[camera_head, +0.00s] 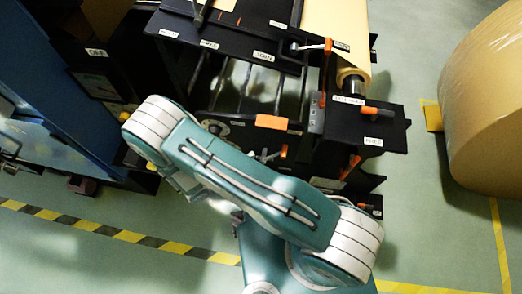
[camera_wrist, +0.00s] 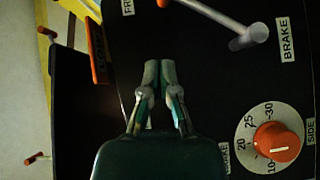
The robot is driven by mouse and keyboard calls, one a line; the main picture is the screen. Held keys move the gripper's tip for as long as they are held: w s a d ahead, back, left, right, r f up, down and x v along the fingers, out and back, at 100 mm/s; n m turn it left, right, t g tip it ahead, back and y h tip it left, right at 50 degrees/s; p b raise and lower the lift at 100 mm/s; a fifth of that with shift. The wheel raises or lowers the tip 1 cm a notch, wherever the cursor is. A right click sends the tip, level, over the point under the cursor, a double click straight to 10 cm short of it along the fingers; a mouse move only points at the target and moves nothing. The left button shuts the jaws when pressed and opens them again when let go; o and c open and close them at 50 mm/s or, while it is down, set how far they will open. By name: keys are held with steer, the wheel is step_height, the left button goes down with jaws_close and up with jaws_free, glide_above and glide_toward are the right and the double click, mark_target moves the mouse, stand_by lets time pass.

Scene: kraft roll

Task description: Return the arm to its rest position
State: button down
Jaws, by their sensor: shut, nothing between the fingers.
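My gripper (camera_wrist: 158,72) shows in the wrist view with its two teal and grey fingers together and nothing between them. It points across a black labelled panel (camera_wrist: 205,75), and whether it touches the panel cannot be told. In the head view my teal and white arm is folded across the lower middle, in front of the black machine (camera_head: 375,128). My gripper cannot be made out in that view.
An orange dial knob (camera_wrist: 277,142) and a metal lever (camera_wrist: 248,38) labelled BRAKE lie right of my fingers. The machine carries orange handles (camera_head: 272,122) and kraft paper (camera_head: 335,25). A large kraft roll (camera_head: 485,105) stands right. Striped tape (camera_head: 85,225) crosses the open floor.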

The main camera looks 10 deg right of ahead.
steer(key=shift+v, duration=2.3)
steer(key=w+d+r+m+g+y, duration=0.15)
steer(key=d+r+g+y, duration=0.25)
steer(key=r, duration=0.7)
steer(key=d+r+m+g+y, duration=0.3)
steer(key=d+r+g, duration=0.15)
steer(key=r, duration=0.55)
steer(key=s+d+r+t+y, duration=0.3)
steer(key=s+d+r+y, duration=0.1)
steer(key=r, duration=0.4)
steer(key=s+d+r+t+y, duration=0.4)
steer(key=r, duration=0.5)
steer(key=shift+s+d+r+y, duration=0.2)
steer(key=shift+s+r+y, duration=0.1)
steer(key=shift+s, duration=0.1)
